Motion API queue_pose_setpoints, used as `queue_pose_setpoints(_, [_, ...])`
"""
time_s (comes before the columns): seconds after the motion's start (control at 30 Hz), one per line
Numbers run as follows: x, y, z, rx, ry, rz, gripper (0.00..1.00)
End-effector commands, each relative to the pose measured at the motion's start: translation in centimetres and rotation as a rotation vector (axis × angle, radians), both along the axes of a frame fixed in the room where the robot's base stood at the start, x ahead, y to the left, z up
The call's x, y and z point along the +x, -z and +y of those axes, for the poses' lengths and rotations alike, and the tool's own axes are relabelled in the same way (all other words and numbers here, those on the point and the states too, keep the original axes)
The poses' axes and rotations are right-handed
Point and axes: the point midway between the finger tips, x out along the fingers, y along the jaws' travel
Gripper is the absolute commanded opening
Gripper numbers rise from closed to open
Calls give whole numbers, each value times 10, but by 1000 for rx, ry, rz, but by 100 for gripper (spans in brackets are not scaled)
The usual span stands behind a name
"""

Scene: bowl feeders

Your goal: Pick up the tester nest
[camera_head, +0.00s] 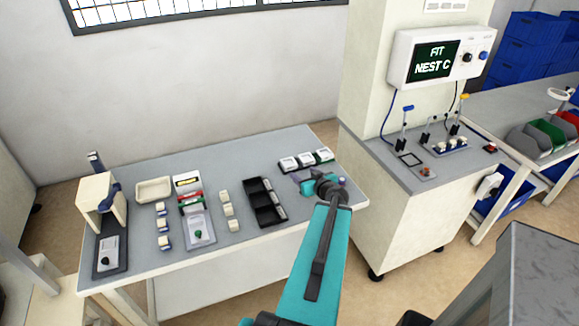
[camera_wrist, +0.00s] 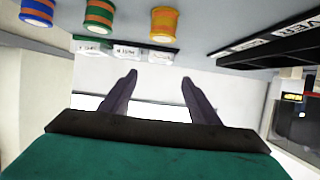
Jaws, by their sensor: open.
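The screen (camera_head: 437,63) in the head view reads "FIT NEST C". Three small white-and-dark blocks (camera_head: 306,160) stand in a row at the back right of the table; they may be the nests, but I cannot read which is which. In the wrist view, white labels (camera_wrist: 125,52) stand by an orange striped cylinder (camera_wrist: 164,24), a green one (camera_wrist: 98,20) and a blue one (camera_wrist: 37,11); the lettering is too small to read surely. My gripper (camera_wrist: 159,77) is open and empty, its dark fingers apart. In the head view it is just in front of the blocks.
A black compartment tray (camera_head: 264,202) lies left of my gripper on the grey table (camera_head: 232,162). Small cream blocks (camera_head: 226,211), a cream bin (camera_head: 154,190) and a press-like fixture (camera_head: 102,205) stand further left. A tester bench (camera_head: 385,165) with levers stands to the right.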

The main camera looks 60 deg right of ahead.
Motion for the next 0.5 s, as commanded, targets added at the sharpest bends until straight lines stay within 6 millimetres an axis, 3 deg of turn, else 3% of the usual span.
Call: queue_pose_setpoints(0.5, [8,7,-6,-2,-4,-1,56])
